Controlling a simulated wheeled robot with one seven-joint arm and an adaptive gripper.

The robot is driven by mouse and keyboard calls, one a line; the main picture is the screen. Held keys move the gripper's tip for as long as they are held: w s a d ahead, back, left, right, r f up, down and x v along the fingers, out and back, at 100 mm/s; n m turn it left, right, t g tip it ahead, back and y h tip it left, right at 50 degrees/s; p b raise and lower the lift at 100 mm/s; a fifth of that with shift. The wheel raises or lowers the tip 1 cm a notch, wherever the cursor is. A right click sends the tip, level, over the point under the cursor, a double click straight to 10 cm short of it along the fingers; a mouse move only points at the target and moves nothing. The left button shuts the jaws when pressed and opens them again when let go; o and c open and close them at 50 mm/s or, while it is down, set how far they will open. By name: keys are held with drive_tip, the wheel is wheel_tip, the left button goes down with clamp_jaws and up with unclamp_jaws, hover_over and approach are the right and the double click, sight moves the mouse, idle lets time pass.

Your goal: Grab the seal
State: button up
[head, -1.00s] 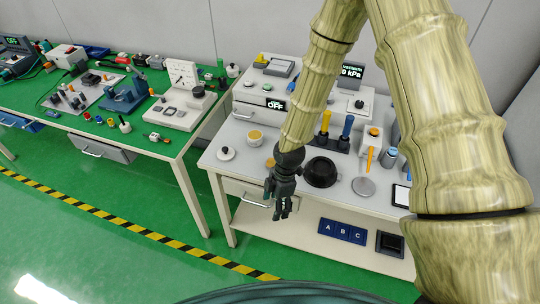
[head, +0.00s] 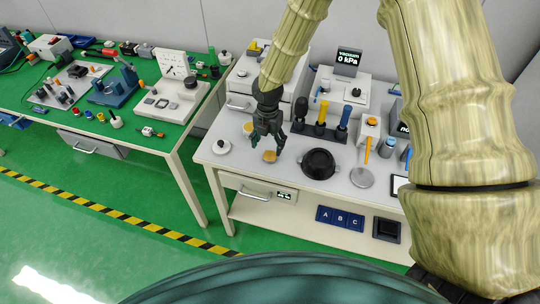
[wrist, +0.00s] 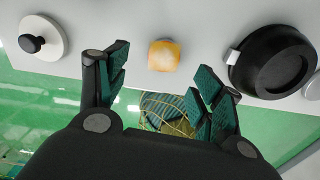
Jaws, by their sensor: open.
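A small orange-yellow piece (head: 270,156), possibly the seal, lies near the front edge of the white bench. It also shows in the wrist view (wrist: 163,55), beyond and between my fingertips. My gripper (head: 268,140) is open and empty, above and close to this piece, apart from it. In the wrist view its fingers (wrist: 160,86) are spread to either side. A second yellow-topped round piece (head: 248,128) stands farther back. I cannot tell for sure which one is the seal.
A white disc with a black knob (head: 221,146) lies left of the piece, and a black round dish (head: 318,163) right of it. A rack with blue and yellow handles (head: 321,128) stands behind. The bench front has a drawer handle (head: 256,193).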

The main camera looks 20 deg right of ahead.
sight(270, 155)
drive_tip(key=shift+s+d+f+p, duration=0.1)
drive_tip(key=shift+d+f+p, duration=0.1)
drive_tip(key=shift+f+p, duration=0.6)
drive_tip(key=shift+d+f+p, duration=0.1)
drive_tip(key=shift+f+p, duration=0.45)
drive_tip(key=shift+f, duration=1.65)
drive_tip(key=shift+c, duration=0.2)
drive_tip(key=c, duration=1.2)
drive_tip(key=shift+c, duration=0.2)
drive_tip(key=shift+r, duration=0.2)
